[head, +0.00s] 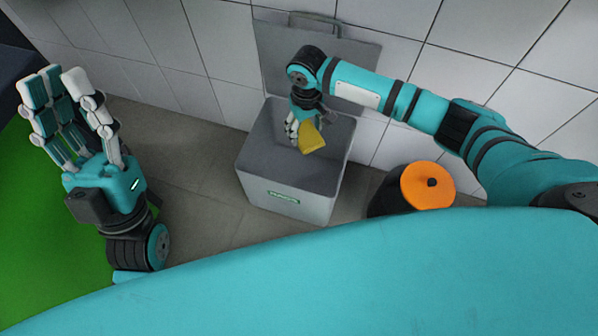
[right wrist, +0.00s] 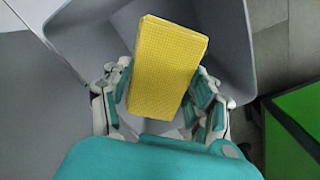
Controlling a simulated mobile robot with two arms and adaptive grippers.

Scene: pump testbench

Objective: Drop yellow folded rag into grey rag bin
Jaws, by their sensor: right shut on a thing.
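The yellow folded rag (head: 311,137) is in my right gripper (head: 299,125), above the open mouth of the grey rag bin (head: 290,190). In the right wrist view the rag (right wrist: 168,68) shows as a flat yellow rectangle between the fingers of the gripper (right wrist: 165,100), with the grey bin wall (right wrist: 215,30) around and behind it. The bin's lid (head: 300,60) stands open toward the wall. My left gripper (head: 70,105) is at the left, fingers extended, open and empty, away from the bin.
A dark round container with an orange lid (head: 428,186) stands on the floor to the right of the bin. A white tiled wall (head: 480,70) is behind. A green surface (head: 40,220) lies at the left. Grey floor (head: 190,150) is free left of the bin.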

